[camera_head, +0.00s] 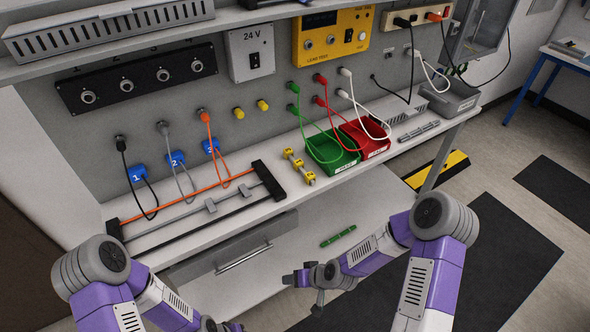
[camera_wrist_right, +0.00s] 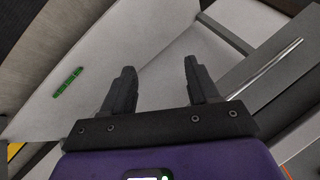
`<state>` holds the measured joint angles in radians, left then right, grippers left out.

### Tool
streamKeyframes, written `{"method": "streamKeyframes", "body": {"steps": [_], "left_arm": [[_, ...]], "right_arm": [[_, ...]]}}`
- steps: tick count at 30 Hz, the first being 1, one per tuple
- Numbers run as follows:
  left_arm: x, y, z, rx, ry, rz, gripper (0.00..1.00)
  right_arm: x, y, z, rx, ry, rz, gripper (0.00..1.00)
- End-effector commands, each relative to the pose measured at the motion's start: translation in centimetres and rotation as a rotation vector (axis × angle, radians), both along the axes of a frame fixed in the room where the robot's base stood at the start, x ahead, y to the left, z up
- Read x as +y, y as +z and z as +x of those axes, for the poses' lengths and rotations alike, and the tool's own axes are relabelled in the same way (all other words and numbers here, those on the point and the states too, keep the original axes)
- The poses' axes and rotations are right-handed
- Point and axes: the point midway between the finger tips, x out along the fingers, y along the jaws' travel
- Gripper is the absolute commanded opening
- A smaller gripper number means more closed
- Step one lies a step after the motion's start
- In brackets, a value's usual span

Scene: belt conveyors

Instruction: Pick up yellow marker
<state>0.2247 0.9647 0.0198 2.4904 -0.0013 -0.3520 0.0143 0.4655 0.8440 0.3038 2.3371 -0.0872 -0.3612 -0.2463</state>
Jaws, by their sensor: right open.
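I cannot make out a plain yellow marker in either view. A green, marker-like stick (camera_head: 338,237) lies on the white lower shelf (camera_head: 300,262); it also shows in the right wrist view (camera_wrist_right: 67,81). My right gripper (camera_head: 303,290) is in front of the lower shelf, left of and nearer than the green stick. In the right wrist view its two dark fingers (camera_wrist_right: 160,68) are apart with nothing between them. My left gripper (camera_head: 222,326) is at the bottom edge, mostly cut off.
A green bin (camera_head: 340,165) and a red bin (camera_head: 375,150) stand on the bench. A rail frame (camera_head: 262,172) lies at the bench's left front, above a drawer (camera_head: 240,262). Cables hang from the back panel. Yellow plugs (camera_head: 262,105) sit in it.

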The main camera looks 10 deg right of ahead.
Motion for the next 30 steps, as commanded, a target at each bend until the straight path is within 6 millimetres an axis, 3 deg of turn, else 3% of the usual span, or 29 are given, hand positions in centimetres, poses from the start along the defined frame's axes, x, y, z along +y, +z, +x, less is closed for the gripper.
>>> {"method": "streamKeyframes", "body": {"steps": [1, 3, 6, 9, 12, 16, 30], "left_arm": [[0.0, 0.6, 0.0, 0.001, 0.0, 0.0, 0.49], [0.0, 0.9, 0.0, 0.001, 0.0, 0.0, 0.49], [0.0, 1.2, 0.0, 0.001, 0.0, 0.0, 0.49], [0.0, 1.4, 0.0, 0.0, 0.0, 0.0, 0.49], [0.0, 1.5, 0.0, 0.0, 0.0, 0.0, 0.49], [0.0, 1.4, 0.0, 0.0, 0.0, 0.0, 0.49], [0.0, 0.7, 0.0, 0.0, 0.0, 0.0, 0.49]], "right_arm": [[-1.5, 3.3, 4.0, -0.138, 0.002, -0.012, 0.6], [-3.5, 7.7, 8.7, -0.321, 0.027, -0.05, 0.6], [-6.3, 13.5, 13.4, -0.531, 0.052, -0.129, 0.6], [-8.7, 18.0, 16.0, -0.677, 0.066, -0.207, 0.6], [-10.3, 21.0, 17.5, -0.766, 0.076, -0.266, 0.6], [-10.8, 22.4, 18.8, -0.813, 0.083, -0.297, 0.6], [-8.9, 19.7, 23.9, -0.812, 0.083, -0.296, 0.6]]}}
